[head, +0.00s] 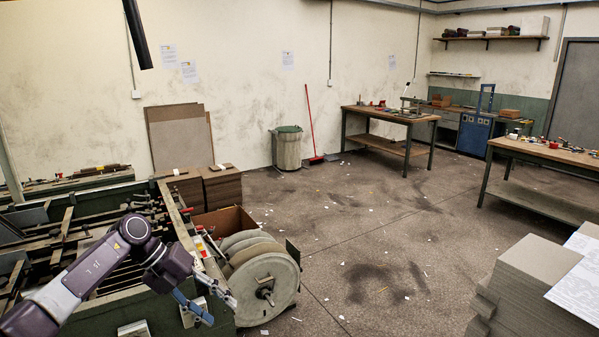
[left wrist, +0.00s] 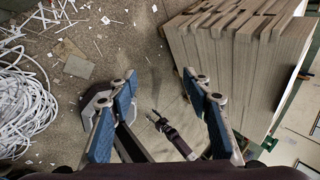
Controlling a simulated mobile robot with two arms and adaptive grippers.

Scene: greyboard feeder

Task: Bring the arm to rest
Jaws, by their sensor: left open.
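My left arm comes in from the lower left of the head view. Its gripper (head: 208,303) hangs in front of the machine's near right corner, beside the large pale reel. In the left wrist view the blue-padded fingers of this gripper (left wrist: 162,88) stand wide apart, with nothing between them but floor and dark parts further off. A small dark jaw-like part (left wrist: 165,125) shows between and beyond the fingers; it looks like part of my other arm, but its jaws are too small to judge. My right arm does not show in the head view.
The green machine (head: 130,312) fills the lower left, with the reel (head: 264,288) at its end. A greyboard stack (head: 535,290) stands at the lower right. Its wrist-view counterpart may be the upright boards (left wrist: 235,55). A white strip tangle (left wrist: 22,100) lies left. The middle floor is open.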

